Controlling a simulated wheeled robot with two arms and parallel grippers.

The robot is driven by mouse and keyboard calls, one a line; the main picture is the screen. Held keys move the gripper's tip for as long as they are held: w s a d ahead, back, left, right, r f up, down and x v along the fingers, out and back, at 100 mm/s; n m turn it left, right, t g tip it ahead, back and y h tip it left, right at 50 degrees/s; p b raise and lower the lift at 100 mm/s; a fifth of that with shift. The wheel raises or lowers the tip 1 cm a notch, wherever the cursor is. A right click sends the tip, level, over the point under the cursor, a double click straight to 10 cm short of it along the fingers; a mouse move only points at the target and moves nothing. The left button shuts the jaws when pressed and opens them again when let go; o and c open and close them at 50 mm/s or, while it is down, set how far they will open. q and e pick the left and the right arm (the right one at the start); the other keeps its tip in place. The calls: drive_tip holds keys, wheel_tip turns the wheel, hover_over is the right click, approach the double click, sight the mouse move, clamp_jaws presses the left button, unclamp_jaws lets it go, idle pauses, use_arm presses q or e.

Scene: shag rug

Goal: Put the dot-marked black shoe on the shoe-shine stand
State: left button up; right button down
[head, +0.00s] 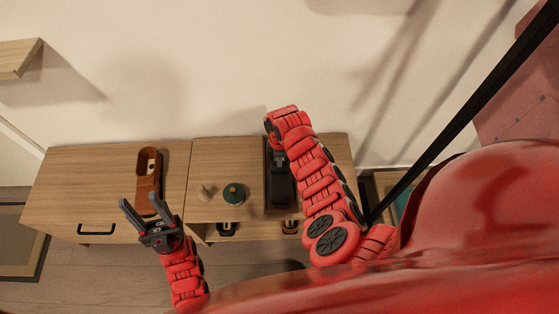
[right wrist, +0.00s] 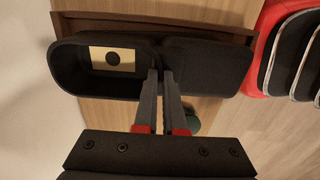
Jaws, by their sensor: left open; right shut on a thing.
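The black shoe (head: 281,186) is at the dark brown shoe-shine stand (head: 267,200) on the right part of the cabinet top. In the right wrist view the shoe (right wrist: 207,62) has a pale insole patch with a black dot (right wrist: 112,58) inside its opening. My right gripper (right wrist: 160,76) is shut on the shoe's near side wall. The stand's brown edge (right wrist: 150,24) shows behind the shoe; I cannot tell whether the shoe touches it. My left gripper (head: 150,200) is open and empty, near the brown shoe's front end.
A brown shoe (head: 148,168) lies on the cabinet's left part. A small beige object (head: 206,191) and a round green tin (head: 234,193) stand left of the stand. More shoes (head: 227,229) sit on the lower shelf. The cabinet's far left top is clear.

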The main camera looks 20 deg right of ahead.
drive_tip(key=shift+f, duration=0.3)
drive_tip(key=shift+f, duration=0.15)
drive_tip(key=c, duration=1)
unclamp_jaws()
